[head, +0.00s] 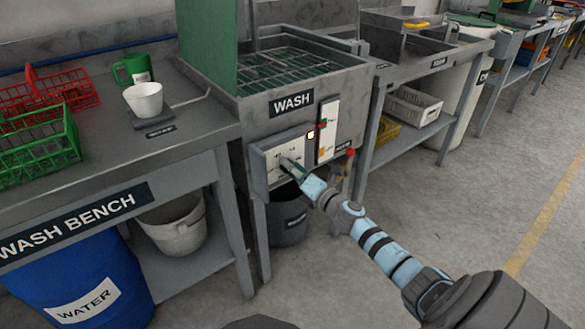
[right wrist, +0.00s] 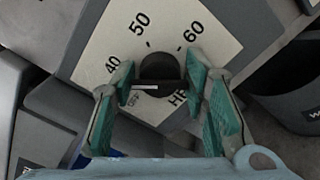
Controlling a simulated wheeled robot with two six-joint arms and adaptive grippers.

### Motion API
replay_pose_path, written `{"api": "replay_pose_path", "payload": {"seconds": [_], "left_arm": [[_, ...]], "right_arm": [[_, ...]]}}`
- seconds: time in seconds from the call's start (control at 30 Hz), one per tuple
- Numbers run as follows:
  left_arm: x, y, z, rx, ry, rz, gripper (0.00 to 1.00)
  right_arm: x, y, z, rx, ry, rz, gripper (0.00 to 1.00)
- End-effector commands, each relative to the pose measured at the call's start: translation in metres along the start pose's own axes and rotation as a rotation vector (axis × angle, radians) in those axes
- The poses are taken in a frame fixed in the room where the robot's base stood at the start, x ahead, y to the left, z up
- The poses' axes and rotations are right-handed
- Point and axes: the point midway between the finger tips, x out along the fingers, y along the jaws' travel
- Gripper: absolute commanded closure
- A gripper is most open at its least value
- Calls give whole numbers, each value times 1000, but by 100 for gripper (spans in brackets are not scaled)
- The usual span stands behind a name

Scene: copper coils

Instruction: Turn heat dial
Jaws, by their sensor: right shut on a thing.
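The heat dial (right wrist: 162,70) is a dark round knob on a pale panel (right wrist: 110,38) marked 40, 50 and 60, with a label starting "HE" partly hidden. A white line shows on the dial's near part, towards the left. My right gripper (right wrist: 160,84) has its green-padded fingers on either side of the dial and is shut on it. In the head view my right gripper (head: 291,168) is at the pale panel (head: 279,150) on the front of the wash unit (head: 333,86) and covers most of the dial. My left gripper is not in view.
A dark bucket (head: 288,222) is below. The wash bench (head: 190,140) is at left; floor at right is clear.

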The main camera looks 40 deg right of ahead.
Motion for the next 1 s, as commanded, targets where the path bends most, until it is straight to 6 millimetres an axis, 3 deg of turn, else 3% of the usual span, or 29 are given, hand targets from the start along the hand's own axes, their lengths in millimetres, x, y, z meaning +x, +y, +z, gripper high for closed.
{"api": "replay_pose_path", "payload": {"seconds": [0.47, 1.0], "left_arm": [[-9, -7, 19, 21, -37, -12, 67], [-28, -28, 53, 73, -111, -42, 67]], "right_arm": [[0, -2, 1, 449, -1, -3, 87], [0, -2, 0, 963, -2, -3, 87]]}}
